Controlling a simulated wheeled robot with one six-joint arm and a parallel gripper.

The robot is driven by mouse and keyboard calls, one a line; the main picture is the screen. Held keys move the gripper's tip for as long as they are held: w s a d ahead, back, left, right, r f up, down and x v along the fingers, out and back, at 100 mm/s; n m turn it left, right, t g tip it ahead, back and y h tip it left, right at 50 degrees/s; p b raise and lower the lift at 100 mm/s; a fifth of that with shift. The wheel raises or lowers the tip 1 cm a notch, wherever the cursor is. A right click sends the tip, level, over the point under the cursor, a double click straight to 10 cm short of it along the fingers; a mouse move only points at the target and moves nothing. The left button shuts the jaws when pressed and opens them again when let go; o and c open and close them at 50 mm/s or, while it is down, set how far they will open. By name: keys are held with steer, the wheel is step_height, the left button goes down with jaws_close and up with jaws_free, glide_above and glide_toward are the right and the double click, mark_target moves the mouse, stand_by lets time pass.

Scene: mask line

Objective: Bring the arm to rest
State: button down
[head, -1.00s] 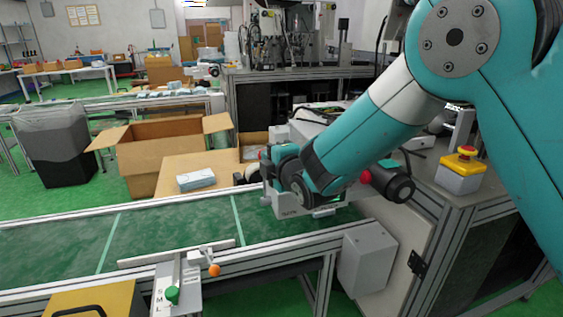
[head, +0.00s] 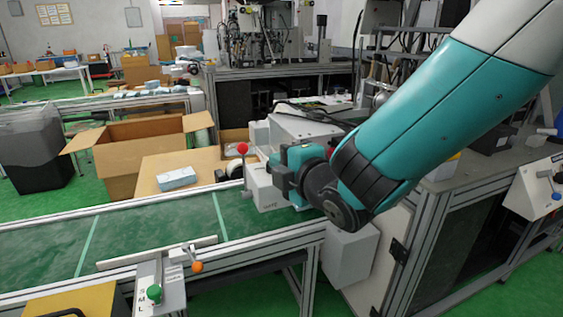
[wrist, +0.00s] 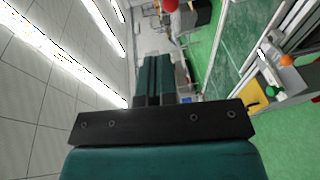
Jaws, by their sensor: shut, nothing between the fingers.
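My teal and black arm reaches in from the upper right in the head view. My gripper (head: 277,172) is at its lower end, in front of the white machine at the right end of the conveyor. In the wrist view my gripper (wrist: 157,75) shows its two teal fingers side by side with no gap, empty. In the head view the fingertips are small and partly merge with the machine behind, so I cannot tell whether they touch it.
The green conveyor (head: 150,235) runs below and left of my gripper. A red-knobbed lever (head: 243,148) stands close to its left. An open cardboard box (head: 140,165) and a blue-white pack (head: 177,178) are behind the belt. A control box (head: 540,188) is at right.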

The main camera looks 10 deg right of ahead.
steer(key=s+d+m+g+h, duration=0.1)
steer(key=s+d+m+g, duration=0.3)
steer(key=s, duration=0.5)
steer(key=s+d+m+g+h, duration=0.1)
steer(key=s+d+m+g, duration=0.1)
steer(key=s+m+g, duration=0.6)
steer(key=s+d+m+g+h, duration=0.1)
steer(key=s+d+m+g, duration=0.25)
steer(key=s, duration=0.65)
step_height(320, 180, up, 11)
steer(key=p, duration=1.2)
steer(key=shift+w+a, duration=0.15)
steer(key=shift+w, duration=0.25)
steer(key=shift+t, duration=0.25)
steer(key=shift+a, duration=0.15)
